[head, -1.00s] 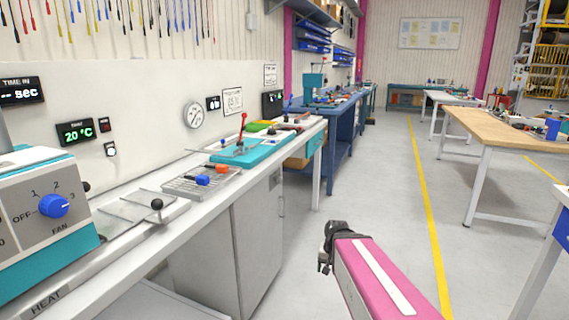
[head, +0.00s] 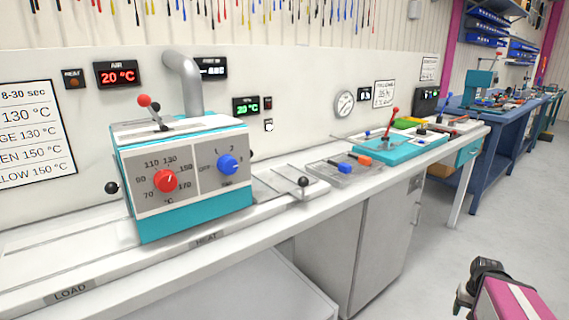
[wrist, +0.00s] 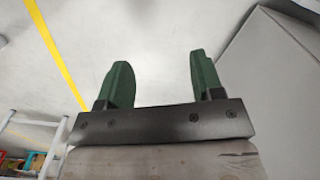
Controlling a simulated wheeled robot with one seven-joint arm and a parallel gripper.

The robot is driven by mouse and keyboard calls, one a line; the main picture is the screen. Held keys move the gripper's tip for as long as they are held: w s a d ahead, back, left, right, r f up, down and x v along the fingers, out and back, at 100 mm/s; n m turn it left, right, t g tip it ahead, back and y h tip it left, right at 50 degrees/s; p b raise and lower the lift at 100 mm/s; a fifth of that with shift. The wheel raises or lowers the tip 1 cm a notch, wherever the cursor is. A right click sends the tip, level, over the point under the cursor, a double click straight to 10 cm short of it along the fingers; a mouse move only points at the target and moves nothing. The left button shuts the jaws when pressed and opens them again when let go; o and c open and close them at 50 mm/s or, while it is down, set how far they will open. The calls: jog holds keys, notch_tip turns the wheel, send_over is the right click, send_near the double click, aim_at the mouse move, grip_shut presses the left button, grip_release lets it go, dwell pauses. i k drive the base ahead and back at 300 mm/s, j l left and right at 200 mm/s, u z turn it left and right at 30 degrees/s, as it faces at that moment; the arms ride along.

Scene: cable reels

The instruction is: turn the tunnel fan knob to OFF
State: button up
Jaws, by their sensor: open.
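The tunnel fan knob (head: 228,165) is a round blue knob on the right half of the grey and teal heater box's front. OFF, 1, 2 and 3 are marked around it; its pointer seems to face right, toward 3. A red temperature knob (head: 165,181) sits to its left. My gripper (wrist: 162,75) is open and empty, its two green fingers apart above the floor in the wrist view. In the head view my arm's end is at the lower right, well away from the knob. The knob is not in the wrist view.
The box (head: 150,222) stands on a long white bench (head: 285,222) with a cabinet (head: 385,240) below. A black-knobbed lever (head: 304,182), a tray with blue and orange pieces (head: 345,170) and a teal press (head: 400,150) lie to its right. The floor at right is clear.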

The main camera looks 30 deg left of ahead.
aim_at(226, 165)
jog(key=u, duration=2.7)
